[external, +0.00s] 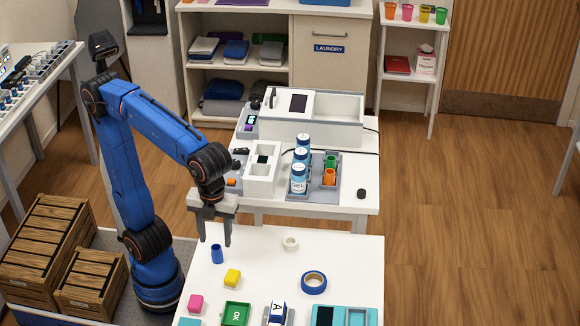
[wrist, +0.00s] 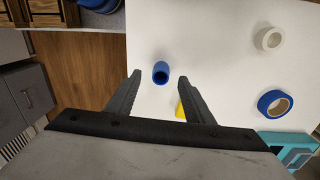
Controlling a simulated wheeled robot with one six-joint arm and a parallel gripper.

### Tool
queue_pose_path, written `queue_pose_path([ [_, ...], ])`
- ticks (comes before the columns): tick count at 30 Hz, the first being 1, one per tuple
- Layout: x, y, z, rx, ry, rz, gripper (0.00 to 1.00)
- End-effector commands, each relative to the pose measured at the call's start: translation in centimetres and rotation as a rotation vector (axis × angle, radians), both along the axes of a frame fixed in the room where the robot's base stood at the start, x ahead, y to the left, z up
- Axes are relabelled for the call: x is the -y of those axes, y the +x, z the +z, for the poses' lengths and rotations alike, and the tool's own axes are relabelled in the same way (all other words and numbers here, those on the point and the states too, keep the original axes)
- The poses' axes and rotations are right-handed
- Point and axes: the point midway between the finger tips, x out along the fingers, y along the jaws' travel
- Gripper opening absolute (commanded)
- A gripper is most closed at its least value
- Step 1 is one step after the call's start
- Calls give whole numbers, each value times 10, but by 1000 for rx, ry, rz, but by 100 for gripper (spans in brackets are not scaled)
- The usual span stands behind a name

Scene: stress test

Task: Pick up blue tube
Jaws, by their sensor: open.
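The blue tube (external: 217,254) stands upright on the near white table, close to its left edge. In the wrist view the blue tube (wrist: 161,72) lies ahead between the open fingers, and its dark hollow end faces the camera. My gripper (external: 214,243) is open and empty, with its fingers pointing down above the table around the tube's place. In the wrist view my gripper (wrist: 162,77) shows both black fingers apart, one on each side of the tube. I cannot tell the exact height gap, and no contact shows.
A yellow block (external: 232,277) is close to the tube, partly hidden by a finger in the wrist view. A white ring (external: 290,243), a blue tape roll (external: 314,282), a pink block (external: 196,302) and a green OK box (external: 236,313) share the table (external: 350,255). Wooden crates (external: 45,240) stand left.

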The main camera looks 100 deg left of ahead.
Motion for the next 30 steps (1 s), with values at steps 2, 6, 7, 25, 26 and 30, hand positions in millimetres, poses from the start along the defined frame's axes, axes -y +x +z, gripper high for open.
queue_pose_path([
  [2, 0, 0, -5, 0, 0, 0, 48],
  [6, 0, 0, -12, -1, 1, 0, 48],
  [7, 0, 0, -15, -1, 1, 0, 48],
  [25, 2, 1, -59, 2, 0, 0, 48],
  [26, 2, 1, -59, 2, 0, 0, 48],
  [30, 2, 1, -59, 1, 0, 0, 16],
])
